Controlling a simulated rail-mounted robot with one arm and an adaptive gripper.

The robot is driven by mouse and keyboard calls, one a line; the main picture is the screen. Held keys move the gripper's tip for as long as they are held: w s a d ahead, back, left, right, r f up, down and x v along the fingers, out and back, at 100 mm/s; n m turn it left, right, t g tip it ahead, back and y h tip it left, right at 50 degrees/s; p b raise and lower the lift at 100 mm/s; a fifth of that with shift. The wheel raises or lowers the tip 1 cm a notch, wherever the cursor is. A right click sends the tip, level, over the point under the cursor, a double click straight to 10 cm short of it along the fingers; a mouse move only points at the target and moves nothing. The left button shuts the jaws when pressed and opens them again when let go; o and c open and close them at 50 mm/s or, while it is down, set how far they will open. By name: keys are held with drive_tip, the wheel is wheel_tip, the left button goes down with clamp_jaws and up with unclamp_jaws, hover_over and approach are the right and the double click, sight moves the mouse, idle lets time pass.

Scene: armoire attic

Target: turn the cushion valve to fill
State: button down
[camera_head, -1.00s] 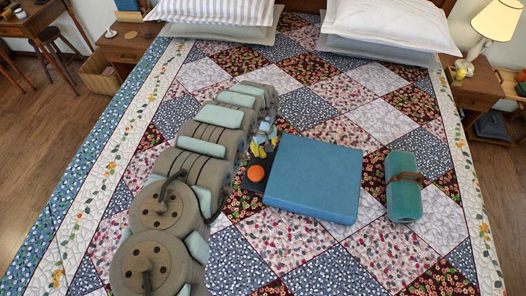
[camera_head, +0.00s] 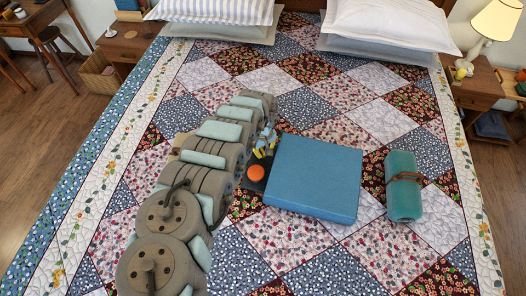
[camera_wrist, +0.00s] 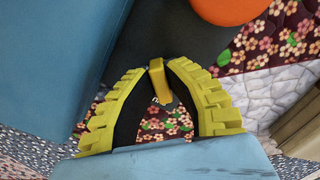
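The blue cushion (camera_head: 313,180) lies flat on the quilt. Beside its left edge is a dark valve base (camera_head: 252,184) with a round orange part (camera_head: 255,173). The cushion (camera_wrist: 45,60), the base (camera_wrist: 185,28) and the orange part (camera_wrist: 230,8) also show in the wrist view. There, a yellow valve lever (camera_wrist: 157,82) stands between the tips of my gripper (camera_wrist: 158,68). The yellow, ribbed fingers close in on both sides of it and appear to touch it. Small white lettering near the lever is unreadable. In the head view my gripper (camera_head: 265,146) is partly hidden by my arm.
A teal roll with a brown strap (camera_head: 404,187) lies right of the cushion. Pillows (camera_head: 390,28) are at the head of the bed. A nightstand with a lamp (camera_head: 493,25) stands at right. The quilt in front of the cushion is clear.

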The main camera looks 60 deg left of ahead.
drive_tip(key=shift+m, duration=0.4)
drive_tip(key=m, duration=0.7)
drive_tip(key=shift+s+f+m, duration=0.1)
drive_tip(key=shift+f+m, duration=0.05)
drive_tip(key=shift+m, duration=0.15)
drive_tip(key=m+b, duration=0.1)
drive_tip(key=m, duration=0.4)
drive_tip(key=shift+a+b, duration=0.15)
drive_tip(key=shift+b, duration=0.2)
drive_tip(key=m+b, duration=0.1)
drive_tip(key=m, duration=0.3)
drive_tip(key=shift+s, duration=0.1)
drive_tip(key=shift+m, duration=0.5)
drive_tip(key=c, duration=1.1)
unclamp_jaws()
